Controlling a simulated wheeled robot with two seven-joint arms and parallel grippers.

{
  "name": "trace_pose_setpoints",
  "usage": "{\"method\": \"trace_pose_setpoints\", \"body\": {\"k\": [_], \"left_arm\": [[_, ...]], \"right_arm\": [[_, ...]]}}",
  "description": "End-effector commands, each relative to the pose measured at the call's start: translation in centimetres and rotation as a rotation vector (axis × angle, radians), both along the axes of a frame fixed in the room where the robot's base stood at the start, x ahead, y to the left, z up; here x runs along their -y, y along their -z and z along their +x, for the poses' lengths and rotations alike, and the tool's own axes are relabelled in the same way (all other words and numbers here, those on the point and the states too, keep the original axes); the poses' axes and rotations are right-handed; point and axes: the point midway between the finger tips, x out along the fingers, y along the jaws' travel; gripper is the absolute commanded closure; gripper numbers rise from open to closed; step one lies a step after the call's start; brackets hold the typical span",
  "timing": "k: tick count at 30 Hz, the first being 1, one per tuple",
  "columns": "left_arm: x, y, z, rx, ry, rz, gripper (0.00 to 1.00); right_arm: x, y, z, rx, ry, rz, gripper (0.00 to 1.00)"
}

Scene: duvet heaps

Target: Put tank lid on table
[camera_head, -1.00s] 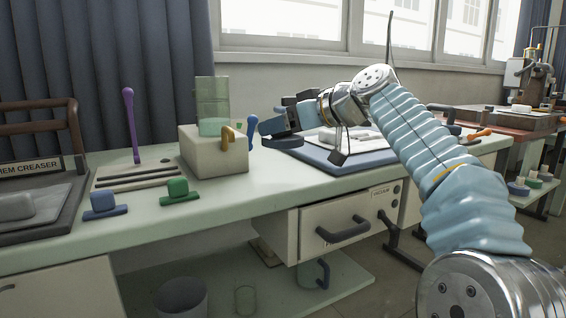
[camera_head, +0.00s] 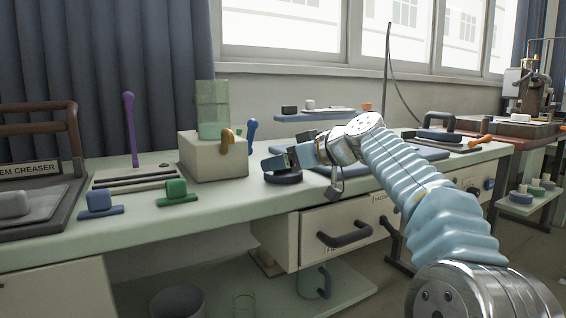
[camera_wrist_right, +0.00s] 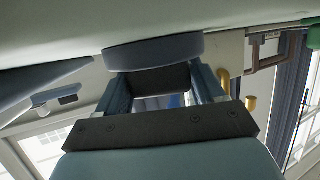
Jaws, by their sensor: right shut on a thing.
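The tank lid appears to be the dark blue round disc (camera_head: 283,177) at the middle of the pale green table (camera_head: 232,203). My right gripper (camera_head: 278,162) is above it and shut on it. In the right wrist view the disc (camera_wrist_right: 153,50) lies across the ends of the fingers (camera_wrist_right: 160,82), close against the pale table surface. Whether it rests fully on the table is hard to tell. A green translucent tank-like vessel (camera_head: 212,104) stands on a beige block (camera_head: 213,158) to the left of the gripper. My left gripper is not in view.
A purple upright handle (camera_head: 131,125) on a slotted base, a blue block (camera_head: 99,202) and a green block (camera_head: 176,192) stand at the left. A creaser (camera_head: 40,196) is at the far left. A blue raised tray (camera_head: 318,116) is behind my arm. The table front is clear.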

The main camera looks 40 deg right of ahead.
Motion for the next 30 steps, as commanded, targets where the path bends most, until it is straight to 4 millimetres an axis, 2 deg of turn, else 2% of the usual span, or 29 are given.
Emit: {"method": "trace_pose_setpoints", "body": {"k": [1, 6, 17, 20, 30], "left_arm": [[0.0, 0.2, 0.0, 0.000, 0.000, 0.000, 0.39], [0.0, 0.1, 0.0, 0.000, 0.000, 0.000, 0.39], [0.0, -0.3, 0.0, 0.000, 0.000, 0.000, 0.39], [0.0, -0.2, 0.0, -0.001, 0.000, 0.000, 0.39], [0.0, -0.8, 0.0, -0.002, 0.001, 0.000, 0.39]], "right_arm": [[0.0, 0.2, 0.0, 0.000, 0.000, 0.000, 0.29], [0.0, 0.1, 0.0, -0.001, 0.000, 0.000, 0.07], [0.1, -0.4, -0.3, 0.000, 0.001, 0.001, 0.07], [0.3, -1.0, -1.9, 0.001, 0.002, -0.001, 0.07], [1.4, -3.6, -8.9, 0.002, 0.001, 0.000, 0.07]]}}
